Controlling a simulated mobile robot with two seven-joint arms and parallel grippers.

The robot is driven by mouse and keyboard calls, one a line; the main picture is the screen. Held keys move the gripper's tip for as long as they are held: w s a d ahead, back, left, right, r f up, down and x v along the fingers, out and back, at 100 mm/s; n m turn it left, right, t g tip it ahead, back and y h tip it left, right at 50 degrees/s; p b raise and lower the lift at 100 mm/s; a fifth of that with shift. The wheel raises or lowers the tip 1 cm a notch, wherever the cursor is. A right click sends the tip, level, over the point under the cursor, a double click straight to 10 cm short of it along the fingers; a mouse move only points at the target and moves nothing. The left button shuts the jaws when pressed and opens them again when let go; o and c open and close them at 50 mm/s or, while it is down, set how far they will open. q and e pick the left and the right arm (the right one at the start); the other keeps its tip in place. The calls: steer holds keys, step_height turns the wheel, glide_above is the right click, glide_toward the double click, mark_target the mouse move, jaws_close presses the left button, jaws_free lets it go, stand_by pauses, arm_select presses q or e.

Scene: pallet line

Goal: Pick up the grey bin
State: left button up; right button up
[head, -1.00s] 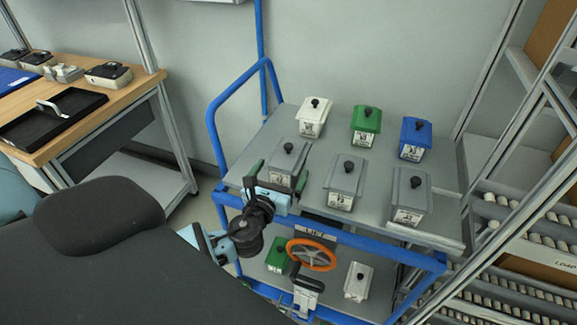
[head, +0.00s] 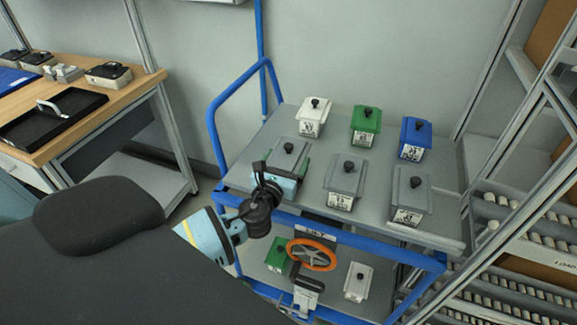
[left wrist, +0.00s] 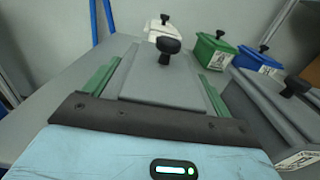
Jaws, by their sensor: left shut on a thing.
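A grey bin (head: 290,152) with a black knob stands at the front left of the cart's top shelf. My left gripper (head: 283,172) is shut on it, with its green fingers along both sides of the bin. In the left wrist view the grey bin (left wrist: 165,82) lies between the green fingers, its lid and knob facing up. Two more grey bins stand to its right, a middle one (head: 345,178) and a right one (head: 410,190). My right gripper is not in view.
White (head: 314,117), green (head: 365,124) and blue (head: 414,138) bins stand in the back row. The cart (head: 265,197) has a blue frame, an orange wheel (head: 311,254) and a lower shelf holding a green and a white bin. A wooden bench (head: 62,100) is at left.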

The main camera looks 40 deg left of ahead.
arm_select(q)
steer(key=shift+r, duration=0.15)
steer(key=c, duration=0.3)
step_height(320, 180, up, 9)
steer(key=p, duration=0.2)
steer(key=shift+r+p, duration=0.2)
steer(key=shift+p, duration=0.2)
steer(key=shift+r, duration=0.35)
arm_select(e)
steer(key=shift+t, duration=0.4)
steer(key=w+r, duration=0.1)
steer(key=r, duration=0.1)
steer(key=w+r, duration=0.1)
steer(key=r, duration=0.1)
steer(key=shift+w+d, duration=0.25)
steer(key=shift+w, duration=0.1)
arm_select(q)
steer(key=shift+f, duration=0.1)
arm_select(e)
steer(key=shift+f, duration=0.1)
